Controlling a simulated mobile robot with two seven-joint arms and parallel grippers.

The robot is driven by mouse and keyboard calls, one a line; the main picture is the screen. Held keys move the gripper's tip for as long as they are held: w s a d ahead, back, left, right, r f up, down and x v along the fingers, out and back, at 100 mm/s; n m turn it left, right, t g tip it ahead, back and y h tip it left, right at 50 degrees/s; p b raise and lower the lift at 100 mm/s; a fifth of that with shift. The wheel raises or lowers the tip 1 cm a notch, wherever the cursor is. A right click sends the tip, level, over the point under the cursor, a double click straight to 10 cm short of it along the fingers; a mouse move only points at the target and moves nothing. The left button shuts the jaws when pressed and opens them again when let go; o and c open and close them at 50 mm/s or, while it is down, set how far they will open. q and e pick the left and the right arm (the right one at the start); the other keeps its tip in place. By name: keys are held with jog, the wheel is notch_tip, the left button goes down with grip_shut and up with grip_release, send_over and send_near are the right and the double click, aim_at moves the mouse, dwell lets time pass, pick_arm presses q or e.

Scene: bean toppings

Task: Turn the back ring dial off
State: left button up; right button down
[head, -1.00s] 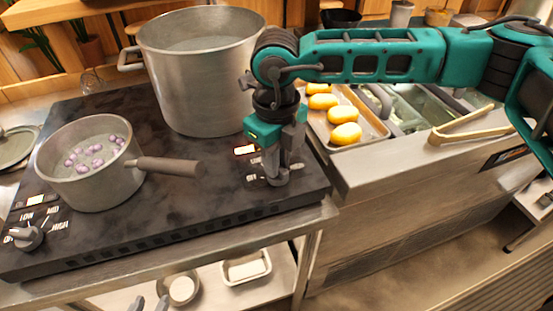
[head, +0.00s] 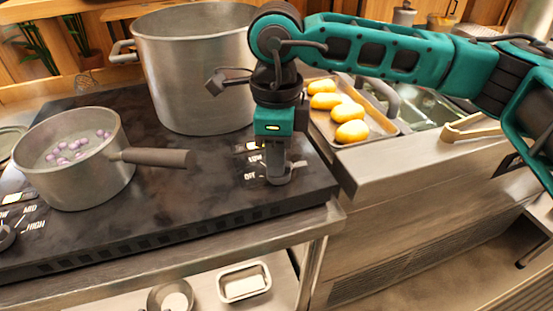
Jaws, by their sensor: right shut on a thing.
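The dark cooktop (head: 195,205) carries a large steel pot (head: 195,70) at the back and a smaller saucepan (head: 72,180) with purple-white beans at the left. My right gripper (head: 279,176) points down at the cooktop's right side. It is shut on the right-hand dial, which is mostly hidden by the fingers. LOW and OFF labels show just left of the fingers, with a lit indicator above them. A second dial (head: 6,237) is partly cut off at the left edge, next to MID and HIGH labels. My left gripper is not in view.
The saucepan's handle (head: 155,157) reaches toward the right gripper. A tray (head: 382,122) with several yellow items stands right of the cooktop. A wooden tong-like tool (head: 470,130) lies farther right. A white dish (head: 244,282) is on the shelf below.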

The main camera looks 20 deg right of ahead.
jog(key=shift+r+n, duration=0.1)
jog(key=shift+n, duration=0.2)
jog(key=c, duration=1.1)
grip_release()
notch_tip(320, 180, up, 13)
jog(key=shift+f+p, duration=0.1)
jog(key=shift+p, duration=0.35)
